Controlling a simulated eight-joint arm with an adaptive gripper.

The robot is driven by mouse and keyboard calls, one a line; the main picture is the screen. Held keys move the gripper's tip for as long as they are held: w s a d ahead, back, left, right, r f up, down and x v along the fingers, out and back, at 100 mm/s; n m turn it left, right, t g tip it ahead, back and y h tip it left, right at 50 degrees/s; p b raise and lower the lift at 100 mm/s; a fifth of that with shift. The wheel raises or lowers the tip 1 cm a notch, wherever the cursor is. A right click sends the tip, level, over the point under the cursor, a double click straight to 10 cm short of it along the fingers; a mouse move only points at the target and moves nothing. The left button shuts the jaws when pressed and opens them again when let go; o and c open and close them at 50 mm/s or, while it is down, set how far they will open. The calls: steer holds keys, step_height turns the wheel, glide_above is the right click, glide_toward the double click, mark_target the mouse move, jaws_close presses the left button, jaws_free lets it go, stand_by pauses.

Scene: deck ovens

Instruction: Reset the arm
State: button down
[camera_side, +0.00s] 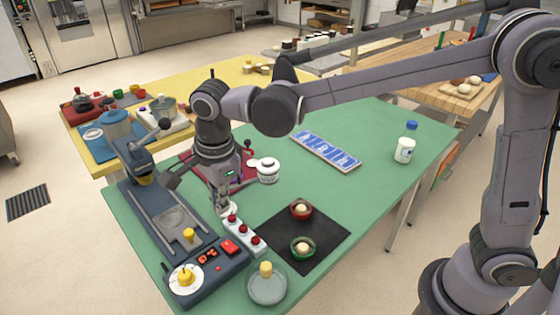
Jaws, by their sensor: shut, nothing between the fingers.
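My gripper (226,207) points down over the green table (392,195), at the left end of a white strip with red buttons (243,236). Its fingers are together with nothing between them. I cannot tell whether the fingertips touch the strip. My arm reaches in from the right, high above the table.
A blue-grey machine (205,262) stands left of my gripper. A black mat (325,228) with a red bowl (301,209) and a green bowl (302,248) lies right. Nearby are a glass dish (267,285), white jar (268,171), blue-panelled tray (325,150) and blue-capped bottle (405,148).

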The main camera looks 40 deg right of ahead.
steer(key=s+d+r+n+t, duration=0.1)
steer(key=s+d+r+n, duration=0.1)
steer(key=d+n, duration=0.3)
steer(key=s+d+r+n+t, duration=0.1)
steer(key=s+d+r+n, duration=0.15)
steer(key=d, duration=0.55)
steer(key=s+d+f+n+t, duration=0.3)
steer(key=s+d+n, duration=0.5)
steer(key=d+n, duration=0.2)
steer(key=shift+d+f+t, duration=0.15)
steer(key=shift+f+t, duration=0.2)
steer(key=shift+t, duration=0.05)
steer(key=shift+s+n, duration=0.1)
steer(key=shift+n, duration=0.15)
